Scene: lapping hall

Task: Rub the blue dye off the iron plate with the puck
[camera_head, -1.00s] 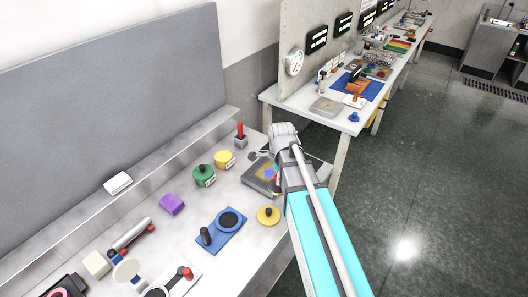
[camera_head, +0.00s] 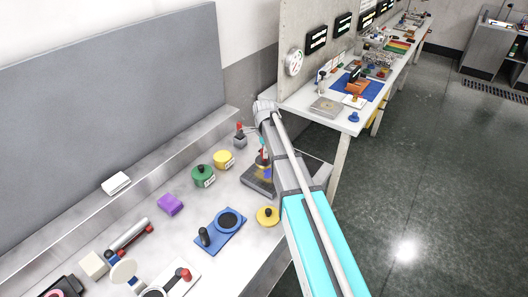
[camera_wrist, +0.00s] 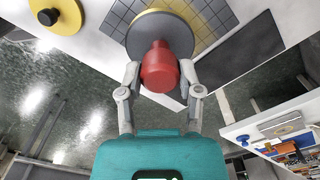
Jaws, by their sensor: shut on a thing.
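The iron plate (camera_head: 256,186) lies near the right end of the near bench, partly hidden behind my arm. In the wrist view its gridded grey face (camera_wrist: 112,22) shows around the puck, with a yellowish patch beside it. The puck is a round grey disc (camera_wrist: 152,38) with a yellowish edge and a red handle (camera_wrist: 160,70). My gripper (camera_wrist: 160,82) is shut on the red handle, with the disc over the plate; I cannot tell whether it touches. A little blue dye (camera_head: 268,174) shows on the plate in the head view, largely hidden by the arm.
A yellow disc with a black knob (camera_head: 268,216) and a blue board (camera_head: 220,232) lie in front of the plate. Green (camera_head: 203,176) and yellow (camera_head: 223,159) pots and a red-topped block (camera_head: 240,141) stand to its left and behind. A dark flat panel (camera_wrist: 240,50) lies beside the plate.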

